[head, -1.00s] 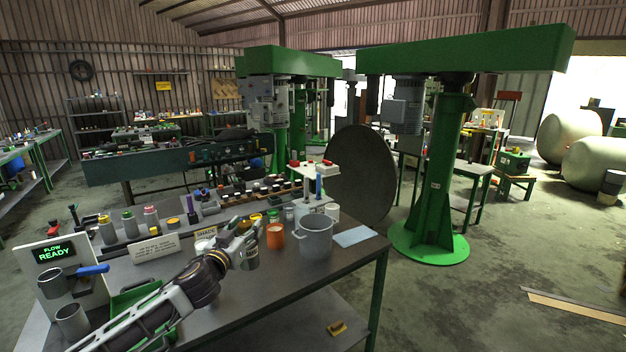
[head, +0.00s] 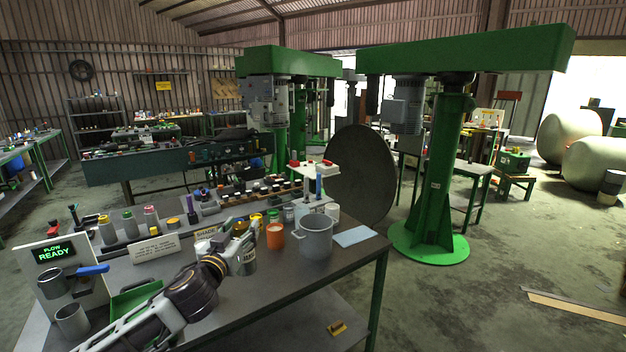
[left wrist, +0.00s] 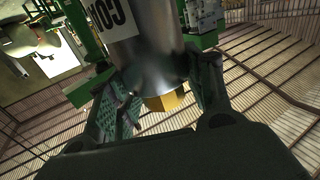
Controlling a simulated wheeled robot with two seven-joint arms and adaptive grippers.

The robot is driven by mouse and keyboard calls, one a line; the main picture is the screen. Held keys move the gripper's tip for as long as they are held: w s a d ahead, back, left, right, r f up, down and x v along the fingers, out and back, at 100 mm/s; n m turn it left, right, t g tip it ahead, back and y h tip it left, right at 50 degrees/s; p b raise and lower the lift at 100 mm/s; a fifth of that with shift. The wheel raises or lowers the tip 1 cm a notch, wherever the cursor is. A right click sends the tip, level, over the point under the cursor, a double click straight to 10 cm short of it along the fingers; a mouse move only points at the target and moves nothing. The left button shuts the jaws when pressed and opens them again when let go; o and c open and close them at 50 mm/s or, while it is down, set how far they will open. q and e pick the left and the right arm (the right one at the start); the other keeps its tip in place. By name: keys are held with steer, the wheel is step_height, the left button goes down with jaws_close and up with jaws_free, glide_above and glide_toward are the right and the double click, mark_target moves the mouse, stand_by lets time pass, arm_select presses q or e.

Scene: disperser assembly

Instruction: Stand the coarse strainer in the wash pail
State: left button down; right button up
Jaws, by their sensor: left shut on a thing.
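My left gripper (head: 243,238) is shut on the coarse strainer (head: 247,264), a small grey metal cylinder. In the left wrist view the strainer (left wrist: 150,60) sits between the two fingers, with part of a white label reading "CO" visible and a yellow piece at its lower end. The wash pail (head: 317,238) is a grey open pail with a side handle, near the right end of the bench. The strainer is left of the pail and apart from it in the picture. The pail's inside bottom is hidden. My right gripper is not in view.
An orange cup (head: 275,236) stands between the strainer and the pail. A blue sheet (head: 355,236) lies right of the pail, near the bench's edge. Jars and bottles line the back. A sign (head: 156,247) and a green tray (head: 135,297) are to the left.

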arm_select(q)
steer(key=s+a+f+n+y, duration=0.1)
steer(key=s+f, duration=0.5)
steer(key=f, duration=0.5)
steer(key=s+a+f+y, duration=0.1)
steer(key=s+a+f, duration=0.1)
steer(key=s+f, duration=0.4)
steer(key=shift+f+n+y, duration=0.4)
steer(key=shift+f, duration=2.5)
